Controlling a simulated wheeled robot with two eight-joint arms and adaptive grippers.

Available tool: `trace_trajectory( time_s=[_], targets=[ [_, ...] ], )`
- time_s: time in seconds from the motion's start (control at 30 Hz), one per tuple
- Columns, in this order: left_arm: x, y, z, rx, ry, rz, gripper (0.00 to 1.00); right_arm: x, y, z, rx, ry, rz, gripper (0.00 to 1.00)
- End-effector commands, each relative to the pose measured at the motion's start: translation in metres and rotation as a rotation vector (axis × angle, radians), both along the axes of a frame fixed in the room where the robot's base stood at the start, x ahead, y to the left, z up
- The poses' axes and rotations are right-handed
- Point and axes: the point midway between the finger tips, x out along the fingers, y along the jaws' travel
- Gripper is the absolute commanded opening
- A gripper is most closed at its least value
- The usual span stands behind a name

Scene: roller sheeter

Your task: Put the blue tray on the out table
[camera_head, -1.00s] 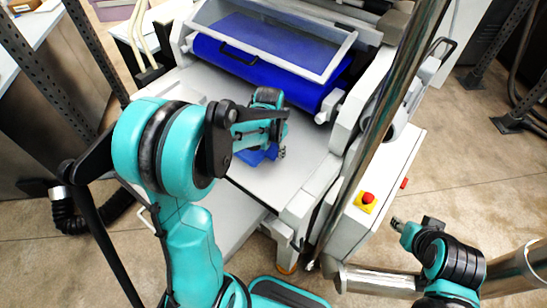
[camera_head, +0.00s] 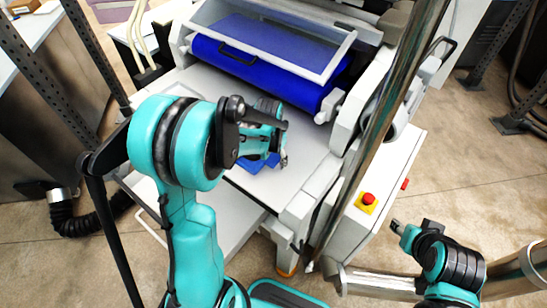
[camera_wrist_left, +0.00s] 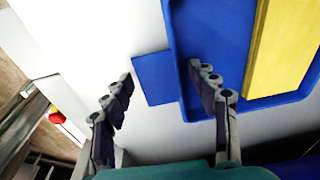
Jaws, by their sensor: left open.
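The blue tray (camera_wrist_left: 222,85) lies on the white bed of the roller sheeter in the left wrist view, with a yellow block (camera_wrist_left: 285,45) in it. A flat blue tab (camera_wrist_left: 153,77) sticks out from its side. In the head view the tray (camera_head: 262,163) is mostly hidden under my left gripper (camera_head: 278,160). My left gripper is open, its two fingers apart on either side of the tab, one overlapping the tray's rim in the picture. I cannot tell whether they touch. My right gripper (camera_head: 397,227) is at lower right, away from the tray. I cannot make out which table is the out table.
The sheeter's blue roller (camera_head: 262,68) and framed guard (camera_head: 275,35) stand behind the bed. A red stop button (camera_head: 368,199) sits on its right side. A metal post crosses in front. A table (camera_head: 38,28) stands at upper left. The bed beside the tray is clear.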

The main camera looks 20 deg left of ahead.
Motion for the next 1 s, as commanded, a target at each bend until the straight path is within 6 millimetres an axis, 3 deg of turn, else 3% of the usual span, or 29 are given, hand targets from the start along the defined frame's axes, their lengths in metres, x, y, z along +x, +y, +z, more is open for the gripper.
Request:
trace_trajectory(
  time_s=[0.17,0.5,0.8,1.0],
  targets=[
    [-0.001,0.000,0.012,0.000,0.000,0.000,0.59,0.000,0.000,0.005,0.000,0.000,0.000,0.40],
    [-0.010,0.000,0.084,0.000,0.000,0.000,0.59,0.000,0.000,0.025,0.000,0.000,0.000,0.40],
    [-0.016,0.000,0.120,0.000,-0.003,0.001,0.59,0.000,0.000,0.033,0.000,0.000,0.000,0.40],
    [-0.041,-0.014,0.145,0.003,-0.082,0.036,0.59,0.000,0.000,0.032,0.000,0.000,0.000,0.40]
  ],
)
